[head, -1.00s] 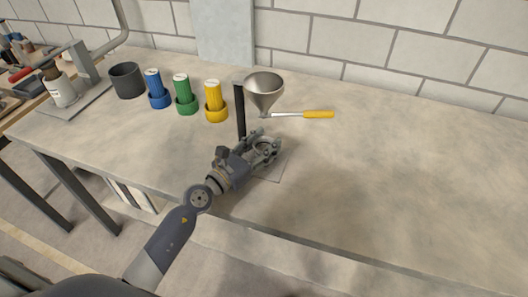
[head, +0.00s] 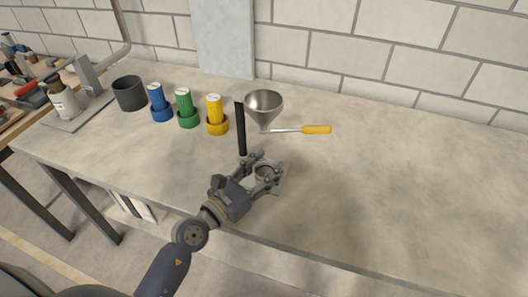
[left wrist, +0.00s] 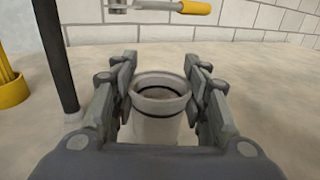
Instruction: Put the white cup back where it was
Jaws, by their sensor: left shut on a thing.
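The white cup (left wrist: 158,122) stands upright between the two fingers of my left gripper (left wrist: 160,100) in the left wrist view. The fingers are shut on its sides. Its open rim faces up, with a dark ring and a greyish-brown surface inside. In the head view my left gripper (head: 266,174) is over the bench near its front edge, and the cup (head: 264,171) is partly hidden by the fingers. A corner of a thin square outline (head: 275,190) shows on the bench by the gripper. Whether the cup touches the bench is hard to tell. My right gripper is not in view.
Yellow (head: 216,115), green (head: 186,107) and blue (head: 159,102) cylinders and a dark pot (head: 129,93) stand left. The bench's right side is clear.

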